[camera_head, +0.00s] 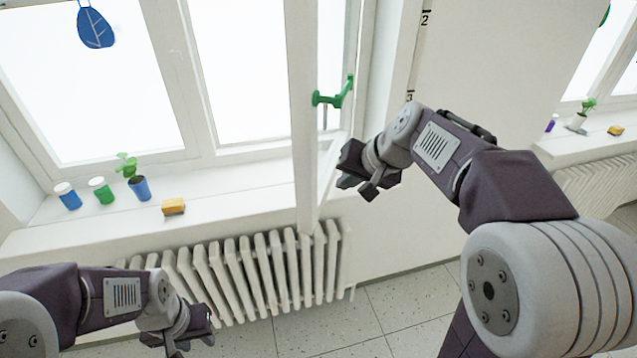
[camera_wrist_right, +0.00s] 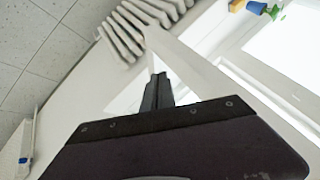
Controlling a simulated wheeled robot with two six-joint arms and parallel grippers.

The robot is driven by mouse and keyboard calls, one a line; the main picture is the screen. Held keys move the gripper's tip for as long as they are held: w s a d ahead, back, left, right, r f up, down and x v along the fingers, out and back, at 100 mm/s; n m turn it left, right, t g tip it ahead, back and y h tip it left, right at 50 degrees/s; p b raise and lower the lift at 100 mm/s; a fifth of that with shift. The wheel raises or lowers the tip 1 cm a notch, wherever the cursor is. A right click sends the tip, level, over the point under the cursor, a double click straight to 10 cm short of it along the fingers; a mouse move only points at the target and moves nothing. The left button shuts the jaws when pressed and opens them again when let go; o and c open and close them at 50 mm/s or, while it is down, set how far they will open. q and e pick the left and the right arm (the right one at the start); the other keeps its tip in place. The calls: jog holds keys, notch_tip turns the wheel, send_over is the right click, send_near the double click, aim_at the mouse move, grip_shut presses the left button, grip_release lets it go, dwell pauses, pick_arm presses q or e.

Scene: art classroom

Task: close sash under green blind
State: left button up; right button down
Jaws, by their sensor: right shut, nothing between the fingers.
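The white window sash (camera_head: 304,110) stands swung open into the room, seen nearly edge-on in the head view, with a green handle (camera_head: 335,95) on it. Its lower part also shows in the right wrist view (camera_wrist_right: 185,65). My right gripper (camera_head: 352,180) is shut and empty at the right side of the sash, below the handle; I cannot tell whether it touches. Its shut fingers also show in the right wrist view (camera_wrist_right: 158,92). My left gripper (camera_head: 196,335) is low at the left, in front of the radiator, its jaws unclear. No green blind is in view.
The sill (camera_head: 235,203) holds a blue-and-white jar (camera_head: 68,196), a green jar (camera_head: 102,190), a potted plant (camera_head: 139,187) and a yellow sponge (camera_head: 173,207). A white radiator (camera_head: 250,275) stands below. Another window with a sill (camera_head: 600,145) is at the right.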

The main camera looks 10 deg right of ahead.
aim_at(313, 191)
jog(key=w+a+f+p, duration=0.1)
jog(key=w+a+f, duration=0.1)
jog(key=w+a+f+p, duration=0.1)
jog(key=w+a+f, duration=0.1)
jog(key=shift+w+a, duration=0.2)
jog(key=shift+w, duration=0.15)
jog(key=shift+d, duration=0.15)
